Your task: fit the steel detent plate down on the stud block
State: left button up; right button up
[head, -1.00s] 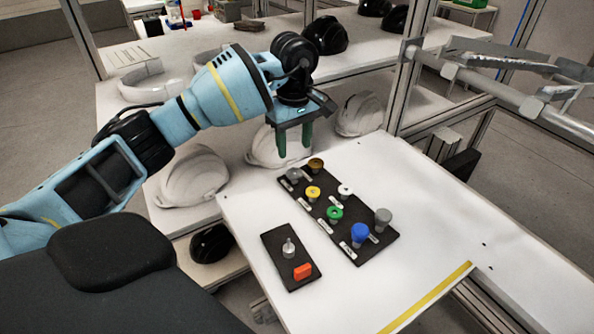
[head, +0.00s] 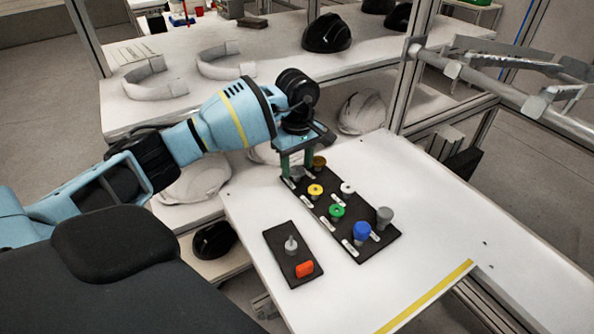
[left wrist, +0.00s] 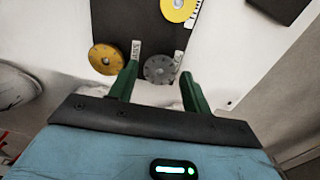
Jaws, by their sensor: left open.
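The steel detent plate, a grey disc with holes (left wrist: 160,69), lies at one end of the long black board (head: 349,216). In the head view the plate (head: 297,174) is partly hidden by my left gripper's fingers. My left gripper (head: 297,166) is open and empty over it. In the left wrist view its green fingertips (left wrist: 158,76) stand on either side of the plate's near edge; I cannot tell if they touch it. The stud block appears to be the small black base (head: 276,240) carrying an upright grey stud (head: 291,244) and an orange block (head: 305,268).
A bronze disc (left wrist: 105,59) sits close beside the plate. Yellow (head: 315,190), white (head: 347,188), green (head: 337,211), blue (head: 361,231) and grey (head: 384,216) pieces fill the rest of the board. The white table (head: 420,220) is clear at right. Helmet shells stand behind.

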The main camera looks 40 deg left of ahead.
aim_at(296, 173)
pick_arm(q)
jog(key=shift+f, duration=0.25)
dwell(0.4)
jog(key=c, duration=0.8)
jog(key=shift+r, duration=0.55)
notch_tip(296, 173, up, 3)
jog(key=shift+s+a, duration=0.1)
jog(key=shift+s, duration=0.05)
jog(key=shift+s+a+r+b, duration=0.3)
jog(key=shift+s+a, duration=0.2)
jog(key=shift+s, duration=2.05)
jog(key=shift+s+a+r+b, duration=0.2)
jog(key=shift+s+a, duration=0.25)
jog(key=shift+s, duration=2.15)
jog(key=shift+s+a+r+b, duration=0.2)
jog(key=shift+s+a+b, duration=0.25)
jog(key=shift+s, duration=2.1)
